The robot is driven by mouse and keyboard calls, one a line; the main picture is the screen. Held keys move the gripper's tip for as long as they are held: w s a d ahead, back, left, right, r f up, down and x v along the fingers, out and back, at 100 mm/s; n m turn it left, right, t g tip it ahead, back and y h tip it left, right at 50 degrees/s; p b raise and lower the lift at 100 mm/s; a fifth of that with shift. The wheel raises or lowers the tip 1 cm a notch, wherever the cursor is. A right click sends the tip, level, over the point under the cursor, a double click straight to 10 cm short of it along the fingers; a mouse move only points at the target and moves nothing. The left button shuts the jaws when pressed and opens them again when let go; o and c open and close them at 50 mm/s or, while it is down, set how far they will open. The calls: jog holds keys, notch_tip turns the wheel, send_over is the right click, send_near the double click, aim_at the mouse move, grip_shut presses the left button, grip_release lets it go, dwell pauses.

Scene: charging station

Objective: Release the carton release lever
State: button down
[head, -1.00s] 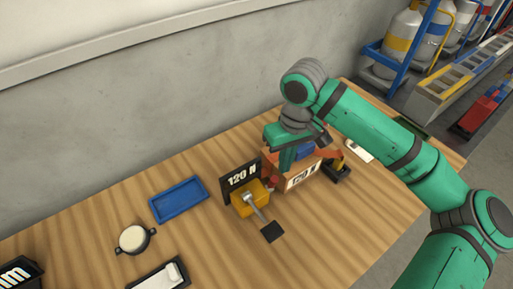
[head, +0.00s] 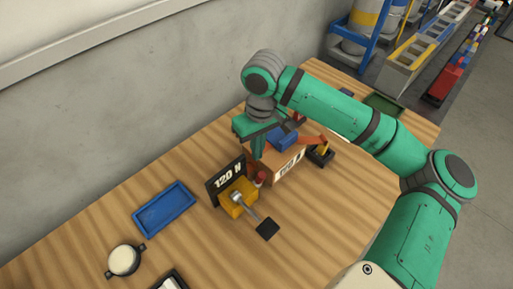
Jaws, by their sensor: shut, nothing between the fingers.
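A brown carton-like box (head: 285,166) with a white label stands on the wooden table, with a blue piece (head: 284,139) on top. To its left is a yellow block (head: 236,205) with a silver lever (head: 252,211) that runs down to a black square pad. A small red-tipped part (head: 261,178) stands between block and box. I cannot tell for certain which part is the carton release lever. My gripper (head: 258,154) is shut and empty, pointing down at the box's left end behind the red-tipped part. Whether it touches anything is hidden.
A black "120 N" sign (head: 227,180) stands behind the yellow block. An orange-red arm (head: 311,141) and a black holder (head: 321,155) are right of the box. A blue tray (head: 164,209) and a round pot (head: 124,260) lie left. The front right tabletop is clear.

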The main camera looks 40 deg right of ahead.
aim_at(260, 180)
notch_tip(260, 180, down, 7)
jog(key=shift+a, duration=0.25)
jog(key=shift+s, duration=0.15)
dwell(0.4)
